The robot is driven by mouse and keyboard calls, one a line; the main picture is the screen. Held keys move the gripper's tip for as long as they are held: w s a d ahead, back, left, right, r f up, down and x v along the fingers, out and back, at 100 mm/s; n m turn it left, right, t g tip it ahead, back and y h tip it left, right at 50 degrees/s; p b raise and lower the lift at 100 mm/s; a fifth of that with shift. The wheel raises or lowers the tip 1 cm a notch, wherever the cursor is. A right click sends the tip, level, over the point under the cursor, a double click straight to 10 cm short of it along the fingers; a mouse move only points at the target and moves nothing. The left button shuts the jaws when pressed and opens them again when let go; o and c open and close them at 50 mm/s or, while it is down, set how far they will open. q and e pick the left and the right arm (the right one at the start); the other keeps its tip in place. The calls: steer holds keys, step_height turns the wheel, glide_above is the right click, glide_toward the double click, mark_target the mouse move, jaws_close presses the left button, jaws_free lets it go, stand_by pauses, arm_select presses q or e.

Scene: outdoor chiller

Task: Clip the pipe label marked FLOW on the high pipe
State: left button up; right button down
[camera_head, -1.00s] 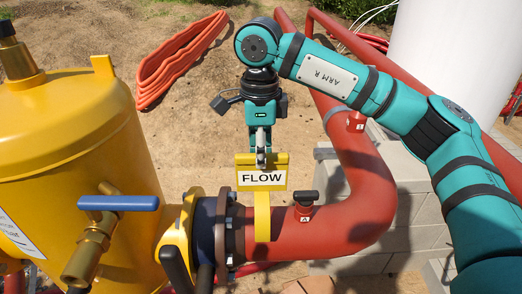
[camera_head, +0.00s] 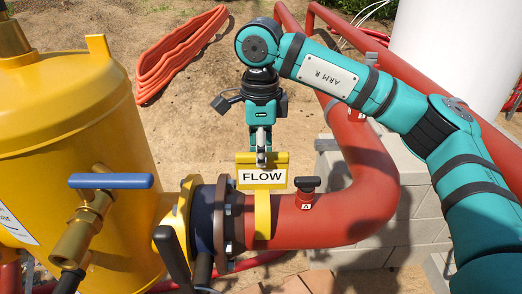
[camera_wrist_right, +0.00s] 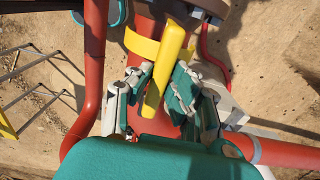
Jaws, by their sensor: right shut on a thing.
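The FLOW label (camera_head: 262,178) is a yellow plate with a white FLOW panel, upright in the head view. Its yellow band (camera_head: 262,216) hangs below it and lies across the thick red pipe (camera_head: 345,215), just right of the flange. My right gripper (camera_head: 261,158) is shut on the plate's top edge from above. In the right wrist view the gripper (camera_wrist_right: 160,86) has its pads on both sides of the yellow plate (camera_wrist_right: 166,58), and the band (camera_wrist_right: 141,44) crosses the pipe. I cannot tell whether the band fully grips the pipe. My left gripper is out of view.
A black-handled fitting (camera_head: 306,193) marked A rises from the pipe right of the label. A blue-handled valve (camera_head: 110,181) and a yellow tank (camera_head: 75,110) stand left. Grey blocks (camera_head: 405,185) are behind the bend. An orange hose (camera_head: 180,55) lies on open dirt.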

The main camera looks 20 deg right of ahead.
mark_target(261, 186)
steer(key=shift+f+b, duration=0.75)
steer(key=shift+f, duration=0.45)
steer(key=shift+f+b, duration=0.2)
steer(key=shift+b, duration=0.1)
steer(key=shift+f+b, duration=0.75)
steer(key=shift+f, duration=0.15)
steer(key=shift+f, duration=0.1)
